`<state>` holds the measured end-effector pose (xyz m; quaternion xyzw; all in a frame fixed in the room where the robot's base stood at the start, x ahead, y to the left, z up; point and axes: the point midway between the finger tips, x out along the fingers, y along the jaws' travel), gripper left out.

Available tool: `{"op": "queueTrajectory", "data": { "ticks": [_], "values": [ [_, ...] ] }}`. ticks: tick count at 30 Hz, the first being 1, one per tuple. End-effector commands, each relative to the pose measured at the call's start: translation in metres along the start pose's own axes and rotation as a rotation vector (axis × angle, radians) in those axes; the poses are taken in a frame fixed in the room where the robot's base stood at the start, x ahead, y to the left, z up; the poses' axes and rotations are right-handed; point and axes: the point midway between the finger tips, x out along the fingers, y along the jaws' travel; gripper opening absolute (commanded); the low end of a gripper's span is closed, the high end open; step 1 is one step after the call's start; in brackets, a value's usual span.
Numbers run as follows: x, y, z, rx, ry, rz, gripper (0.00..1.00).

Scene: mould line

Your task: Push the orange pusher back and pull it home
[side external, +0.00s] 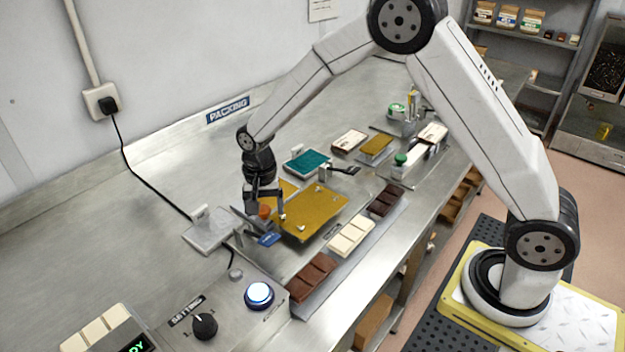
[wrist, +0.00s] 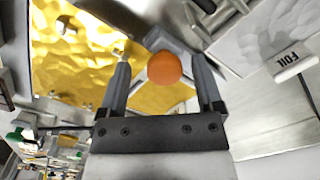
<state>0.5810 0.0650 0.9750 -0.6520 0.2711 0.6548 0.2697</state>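The orange pusher's round knob (side external: 264,211) shows at the near left edge of the gold foil sheet (side external: 312,213). In the wrist view the orange knob (wrist: 164,69) lies between the two fingers of my gripper (wrist: 162,68). A gap shows on each side of the knob, so the fingers are open around it without visible contact. In the side view my gripper (side external: 264,198) points down at the knob, and its fingers partly hide it. The rest of the pusher is mostly hidden.
Chocolate bars (side external: 351,236) lie in a row on the right of the foil. A lit white-blue button (side external: 259,294) and a black dial (side external: 204,326) are in front.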

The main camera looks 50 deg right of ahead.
Motion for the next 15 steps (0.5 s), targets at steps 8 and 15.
{"op": "queueTrajectory", "data": {
  "ticks": [8, 15],
  "values": [
    [-0.003, -0.001, -0.001, 0.001, 0.003, -0.003, 0.84],
    [-0.024, -0.001, -0.001, 0.0, 0.004, -0.005, 0.84]
  ]
}}
